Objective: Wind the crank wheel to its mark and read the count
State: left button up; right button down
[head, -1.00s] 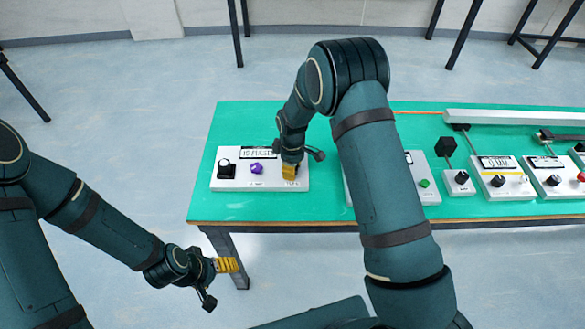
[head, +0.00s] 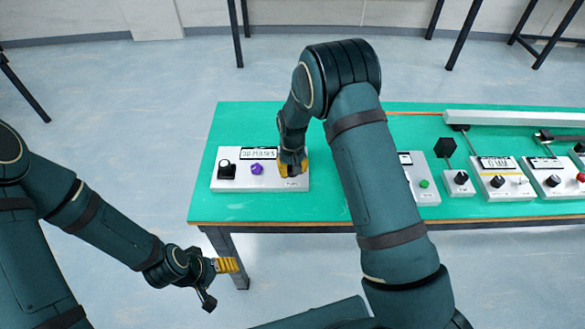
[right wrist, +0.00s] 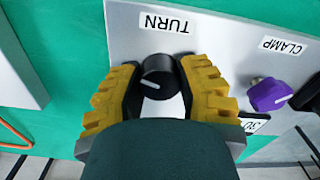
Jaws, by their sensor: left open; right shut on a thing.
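A white panel (head: 235,186) on the near left of the green table carries a small display (head: 259,153), a purple knob (head: 257,169) labelled CLAMP and a black block (head: 226,170). The display seems to read "30 PULSES", but is small. My right gripper (head: 292,170) points down at the panel's right end. In the right wrist view its yellow fingers are shut on a black round knob (right wrist: 160,77) with a white line, beside a label TURN. The purple knob (right wrist: 270,95) is clear of the fingers. My left gripper (head: 226,265) is open and empty, in front of the table.
Another white panel with a green button (head: 424,183) is partly hidden behind my right arm. Several smaller panels with knobs stand at the right of the green table (head: 340,212). A long pale bar (head: 515,117) lies along the back right.

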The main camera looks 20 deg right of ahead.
jog(key=m, duration=0.5)
jog(key=shift+m+p, duration=0.3)
jog(key=shift+p, duration=0.1)
jog(key=m, duration=0.3)
jog(key=shift+m+p, duration=0.3)
jog(key=shift+p, duration=0.05)
jog(key=m+p, duration=0.1)
jog(key=m, duration=0.4)
jog(key=shift+d+m+p, duration=0.1)
jog(key=shift+m+p, duration=0.55)
jog(key=shift+m, duration=1.25)
jog(key=c, duration=0.6)
grip_release()
jog(key=shift+d, duration=0.1)
jog(key=shift+r, duration=0.1)
